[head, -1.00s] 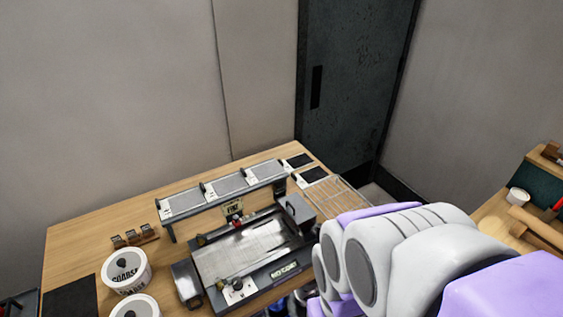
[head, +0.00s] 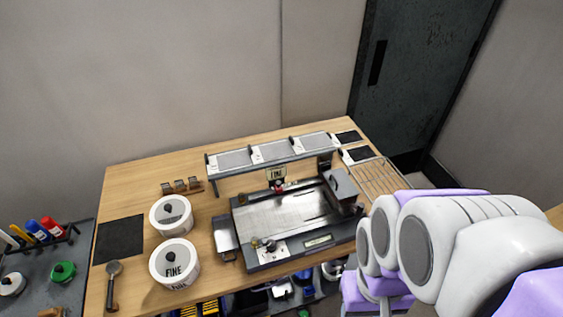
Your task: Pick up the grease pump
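I cannot make out a grease pump for certain in the head view. Coloured tubes or bottles, red, blue and yellow among them (head: 45,229), stand in a dark rack on the grey surface at the far left. A green round item (head: 63,272) and a white round item (head: 12,284) lie in front of them. My white and purple arm fills the lower right, with a purple part hanging below it. The fingers of my gripper are not visible, and nothing held can be seen.
The wooden bench (head: 130,185) carries a metal roller machine (head: 290,215), a raised shelf of grey panels (head: 273,153), two white tubs (head: 174,263), a dark mat (head: 119,239), a brush-like tool (head: 112,285) and a wire rack (head: 376,179). Bins show below the front edge.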

